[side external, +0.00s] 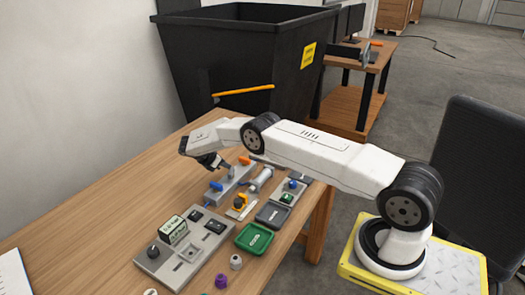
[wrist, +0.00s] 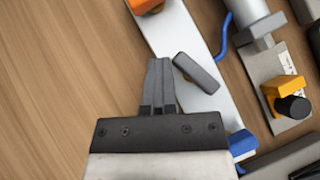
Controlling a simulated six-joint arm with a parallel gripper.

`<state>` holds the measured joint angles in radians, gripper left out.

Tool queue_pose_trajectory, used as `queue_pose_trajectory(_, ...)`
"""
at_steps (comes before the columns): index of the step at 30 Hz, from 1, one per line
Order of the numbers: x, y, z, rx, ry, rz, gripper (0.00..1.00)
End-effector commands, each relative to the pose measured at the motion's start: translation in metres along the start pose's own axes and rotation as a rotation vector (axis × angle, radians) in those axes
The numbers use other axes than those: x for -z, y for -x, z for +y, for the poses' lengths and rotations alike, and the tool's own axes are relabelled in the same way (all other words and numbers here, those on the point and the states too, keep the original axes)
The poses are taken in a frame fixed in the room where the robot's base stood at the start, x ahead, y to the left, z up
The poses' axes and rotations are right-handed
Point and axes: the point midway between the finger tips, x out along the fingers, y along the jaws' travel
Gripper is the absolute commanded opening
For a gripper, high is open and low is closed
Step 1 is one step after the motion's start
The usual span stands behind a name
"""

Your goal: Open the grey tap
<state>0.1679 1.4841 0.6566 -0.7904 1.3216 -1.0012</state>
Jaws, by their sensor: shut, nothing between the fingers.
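The grey tap is a grey lever handle (wrist: 197,73) in the middle of a long pale grey manifold block (wrist: 175,28). The lever lies slanted across the block in the wrist view. An orange tap handle (wrist: 147,4) is at one end of the block and a blue tap handle (wrist: 241,143) at the other. My gripper (wrist: 158,62) is shut and empty, its fingertips just left of the grey lever's upper end; I cannot tell whether they touch it. In the side view my gripper (side external: 226,166) is low over the manifold (side external: 229,186), partly hiding the grey tap.
A yellow valve with a black knob (wrist: 290,98) and a silver cylinder (wrist: 240,15) are right of the manifold. A grey control panel (side external: 184,247) and a green tray (side external: 253,238) stand nearer the camera. Bare wooden table (side external: 120,205) is left of the manifold.

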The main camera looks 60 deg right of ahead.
Motion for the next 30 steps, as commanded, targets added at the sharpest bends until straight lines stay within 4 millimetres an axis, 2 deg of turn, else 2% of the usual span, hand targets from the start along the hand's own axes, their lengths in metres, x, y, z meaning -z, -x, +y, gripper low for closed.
queue_pose_trajectory(9,0.003,0.003,-0.014,0.012,0.005,0.001,0.0)
queue_pose_trajectory(22,0.004,0.002,-0.016,0.014,0.007,0.0,0.0)
queue_pose_trajectory(30,0.003,0.021,-0.013,0.007,0.005,0.0,0.0)
